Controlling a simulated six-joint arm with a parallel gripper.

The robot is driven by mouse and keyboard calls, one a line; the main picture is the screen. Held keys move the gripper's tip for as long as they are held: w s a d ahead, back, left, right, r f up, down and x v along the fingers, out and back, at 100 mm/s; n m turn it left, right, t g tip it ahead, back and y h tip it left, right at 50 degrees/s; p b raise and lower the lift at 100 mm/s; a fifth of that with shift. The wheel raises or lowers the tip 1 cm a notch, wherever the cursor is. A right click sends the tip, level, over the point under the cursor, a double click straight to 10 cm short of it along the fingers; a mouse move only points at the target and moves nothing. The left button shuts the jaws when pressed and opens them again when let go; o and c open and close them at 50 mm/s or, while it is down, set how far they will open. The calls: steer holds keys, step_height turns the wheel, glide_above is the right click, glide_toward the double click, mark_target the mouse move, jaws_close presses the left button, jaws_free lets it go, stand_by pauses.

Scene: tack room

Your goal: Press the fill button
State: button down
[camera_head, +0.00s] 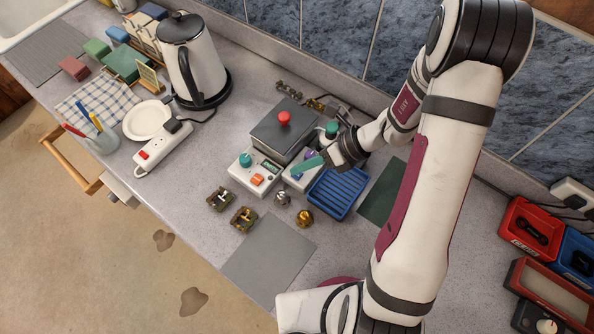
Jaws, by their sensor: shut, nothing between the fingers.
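A dark grey box (282,132) with a red round button (284,118) on top stands mid-counter. In front of it is a pale control box (250,180) with a teal knob (245,160), a small display and an orange button (258,180). A second pale box (296,178) is beside it on the right, partly covered by a teal bar-shaped part (307,166). I cannot read which control is the fill button. My gripper (328,160) is shut and empty, low by the second box; whether it touches anything is unclear.
A blue ribbed tray (337,193) lies just below my gripper. Small brass parts (243,218) and a brass knob (304,218) lie in front. A kettle (195,65) and white power strip (163,151) stand left. A bare grey mat (268,260) lies near the front edge.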

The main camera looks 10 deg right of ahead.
steer(key=shift+f, duration=0.45)
steer(key=shift+f, duration=0.2)
stand_by(0.3)
steer(key=shift+r, duration=0.7)
steer(key=shift+r, duration=0.1)
step_height(320, 180, up, 6)
steer(key=shift+f, duration=0.1)
stand_by(0.5)
